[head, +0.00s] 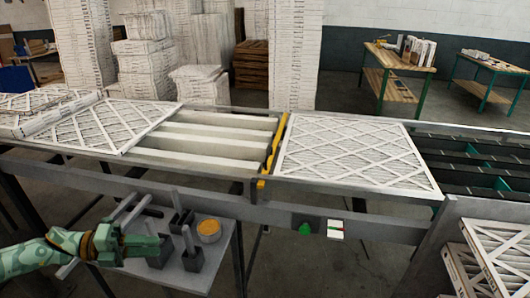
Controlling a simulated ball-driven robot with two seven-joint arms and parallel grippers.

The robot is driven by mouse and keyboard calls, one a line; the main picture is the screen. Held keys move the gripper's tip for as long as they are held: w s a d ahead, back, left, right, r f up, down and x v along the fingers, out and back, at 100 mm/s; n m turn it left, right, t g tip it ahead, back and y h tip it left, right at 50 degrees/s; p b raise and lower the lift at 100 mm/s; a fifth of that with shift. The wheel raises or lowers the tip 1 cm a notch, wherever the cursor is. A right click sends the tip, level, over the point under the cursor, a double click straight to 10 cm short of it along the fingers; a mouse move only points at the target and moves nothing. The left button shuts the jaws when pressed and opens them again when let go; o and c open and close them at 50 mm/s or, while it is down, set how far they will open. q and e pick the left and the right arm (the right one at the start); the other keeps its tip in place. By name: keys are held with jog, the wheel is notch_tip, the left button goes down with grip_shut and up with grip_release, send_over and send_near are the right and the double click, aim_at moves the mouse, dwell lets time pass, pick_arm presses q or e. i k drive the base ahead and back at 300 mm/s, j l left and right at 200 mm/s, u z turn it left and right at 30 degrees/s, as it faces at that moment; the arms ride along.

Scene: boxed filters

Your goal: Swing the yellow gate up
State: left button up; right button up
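The yellow gate (271,155) is a narrow bar across the conveyor, between the bare rollers and a boxed filter (350,150) on its right. It sits low, close to roller height; its exact tilt is hard to tell. Its near end shows a yellow piece (261,184) at the conveyor's front rail. My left gripper (152,246) is at the lower left, in front of the conveyor and over a small grey side table. It is well left of and nearer than the gate, and not touching it. Whether its fingers are parted is unclear. My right gripper is out of view.
Bare rollers (205,137) lie left of the gate, with more filters (100,125) beyond them. The side table (195,272) holds grey holders and an orange-topped round container (208,230). A green button (305,229) is on the front rail. Stacked filters (485,260) stand lower right.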

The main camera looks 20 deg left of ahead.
aim_at(276, 138)
jog(key=i, duration=1.45)
